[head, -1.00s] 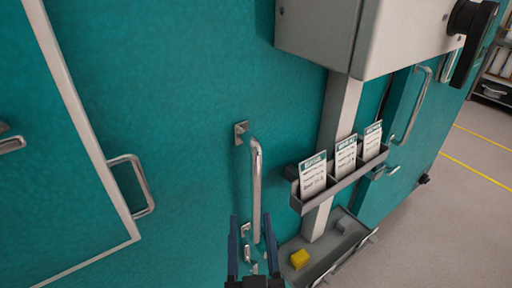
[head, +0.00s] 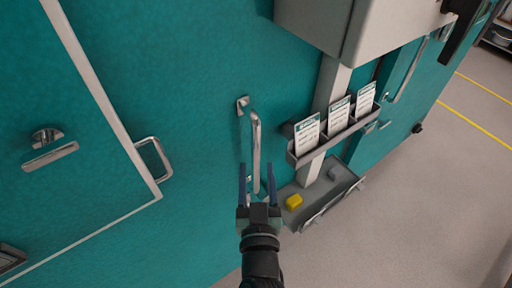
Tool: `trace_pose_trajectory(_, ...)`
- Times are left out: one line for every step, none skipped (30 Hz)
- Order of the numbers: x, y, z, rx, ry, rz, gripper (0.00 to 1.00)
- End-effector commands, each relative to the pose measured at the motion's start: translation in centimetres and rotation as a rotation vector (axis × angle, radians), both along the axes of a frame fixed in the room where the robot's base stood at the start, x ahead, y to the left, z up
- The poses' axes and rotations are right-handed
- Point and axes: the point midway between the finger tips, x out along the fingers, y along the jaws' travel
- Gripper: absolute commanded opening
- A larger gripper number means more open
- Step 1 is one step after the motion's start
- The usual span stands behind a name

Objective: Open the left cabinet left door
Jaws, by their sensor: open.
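The teal cabinet front (head: 190,70) fills the left and middle of the head view. A long vertical metal bar handle (head: 256,140) stands out from it at the centre. My gripper (head: 257,172) is open, with its two blue fingers pointing up the picture, one on each side of the handle's lower part. I cannot tell whether the fingers touch the bar. The handle's lower end is partly hidden by my gripper. No open gap shows at this door.
A white-framed panel with a small loop handle (head: 154,158) is at left. Floor is clear at lower right.

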Motion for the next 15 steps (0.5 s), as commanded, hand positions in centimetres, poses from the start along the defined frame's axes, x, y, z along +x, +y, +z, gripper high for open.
trace_pose_trajectory(1.0, 0.0, 0.3, 0.001, -0.002, 0.0, 0.55)
trace_pose_trajectory(1.5, 0.1, 0.3, 0.0, -0.002, 0.001, 0.55)
trace_pose_trajectory(2.1, 0.1, 0.3, 0.0, -0.002, 0.001, 0.55)
trace_pose_trajectory(2.6, 0.1, 0.3, 0.0, -0.002, 0.001, 0.55)
trace_pose_trajectory(3.0, 0.1, 0.3, 0.0, -0.002, 0.0, 0.55)
trace_pose_trajectory(3.5, 0.2, 0.2, 0.0, -0.002, 0.0, 0.55)
trace_pose_trajectory(3.8, 0.2, 0.2, 0.0, -0.002, 0.001, 0.55)
trace_pose_trajectory(4.1, 0.2, 0.2, 0.0, -0.002, 0.001, 0.55)
trace_pose_trajectory(4.5, 0.2, 0.1, 0.0, -0.002, 0.0, 0.55)
trace_pose_trajectory(4.7, 0.2, 0.1, 0.0, -0.002, 0.0, 0.55)
trace_pose_trajectory(4.9, 0.2, 0.1, 0.0, -0.002, 0.0, 0.55)
trace_pose_trajectory(5.1, 0.2, 0.1, 0.0, -0.001, 0.0, 0.55)
trace_pose_trajectory(5.2, 0.2, 0.1, 0.0, -0.001, 0.0, 0.55)
trace_pose_trajectory(5.3, 0.2, 0.1, 0.0, -0.001, 0.0, 0.55)
trace_pose_trajectory(5.4, 0.2, 0.1, 0.0, -0.001, 0.0, 0.55)
